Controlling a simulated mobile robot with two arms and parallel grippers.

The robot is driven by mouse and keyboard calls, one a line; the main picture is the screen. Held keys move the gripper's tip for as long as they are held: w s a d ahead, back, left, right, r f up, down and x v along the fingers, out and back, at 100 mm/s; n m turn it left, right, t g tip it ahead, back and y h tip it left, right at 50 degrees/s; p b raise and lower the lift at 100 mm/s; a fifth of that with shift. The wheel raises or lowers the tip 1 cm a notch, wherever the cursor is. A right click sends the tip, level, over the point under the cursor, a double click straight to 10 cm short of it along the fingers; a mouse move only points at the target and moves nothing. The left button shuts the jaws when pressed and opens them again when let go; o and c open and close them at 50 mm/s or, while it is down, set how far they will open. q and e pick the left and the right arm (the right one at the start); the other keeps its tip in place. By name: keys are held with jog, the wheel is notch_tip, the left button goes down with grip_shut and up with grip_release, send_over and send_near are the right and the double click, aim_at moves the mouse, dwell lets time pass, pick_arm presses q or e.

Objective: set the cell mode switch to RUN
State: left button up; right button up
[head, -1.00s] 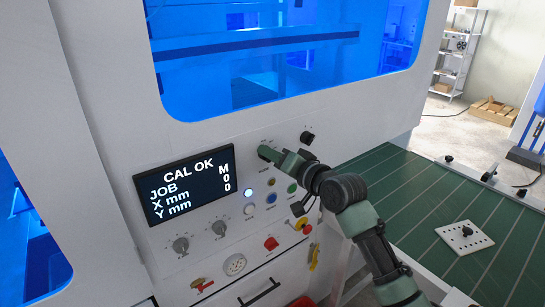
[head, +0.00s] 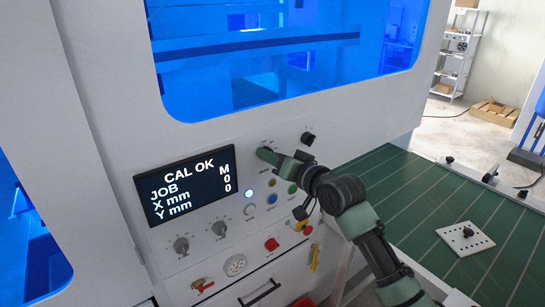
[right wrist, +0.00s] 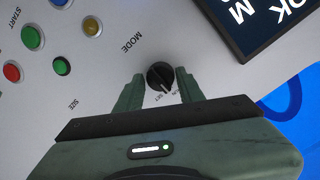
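The mode switch (right wrist: 160,76) is a round black knob on the white panel, beside the printed word MODE in the right wrist view. A pale pointer mark on it faces the lower edge, near small SET and RUN lettering; which one it points at I cannot tell. My right gripper (right wrist: 159,90) has its two green fingers apart, one on each side of the knob, with a narrow gap showing at the left. In the head view my right gripper (head: 267,154) is at the panel and hides the knob. My left gripper is not in view.
A display (head: 187,185) reading CAL OK and JOB is left of the gripper. Coloured buttons (head: 272,198), several knobs and a red switch (head: 271,244) lie below. Another black knob (head: 307,138) is just right. A green conveyor (head: 400,180) lies to the right.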

jog(key=shift+o, duration=0.8)
jog(key=f+b+v, duration=0.1)
jog(key=b+v, duration=0.1)
jog(key=v, duration=0.5)
jog(key=shift+s+d+r, duration=0.25)
jog(key=shift+s+r, duration=0.1)
jog(key=shift+r, duration=0.15)
